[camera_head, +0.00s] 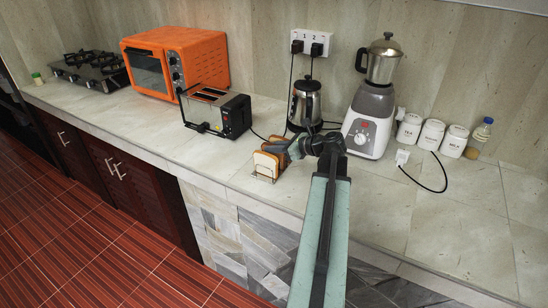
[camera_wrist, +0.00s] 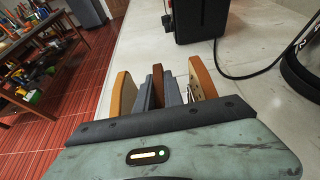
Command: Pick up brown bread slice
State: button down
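The brown bread slice (camera_wrist: 157,84) stands on edge between the two dark fingers of my gripper (camera_wrist: 158,94) in the wrist view. The fingers are close together with the slice between them and look pressed on both its sides. A lighter slice with a tan crust (camera_wrist: 121,94) stands to the left, and another slice with an orange-brown crust (camera_wrist: 203,79) stands to the right, both apart from the fingers. In the head view my gripper (camera_head: 278,147) is over the small wire bread rack (camera_head: 273,180), hiding part of the slices. I cannot tell whether the brown slice is clear of the rack.
A black and silver toaster (camera_head: 236,117) stands behind and left of the rack. A kettle (camera_head: 304,104) with its cable stands behind it, and a blender (camera_head: 369,128) to the right. The counter's front edge is close to the rack. Counter space (camera_head: 440,225) at the right is clear.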

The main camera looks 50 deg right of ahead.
dwell(0.3)
notch_tip(320, 180, up, 10)
jog(key=p, duration=1)
jog(key=shift+r, duration=0.1)
jog(key=shift+s, duration=0.1)
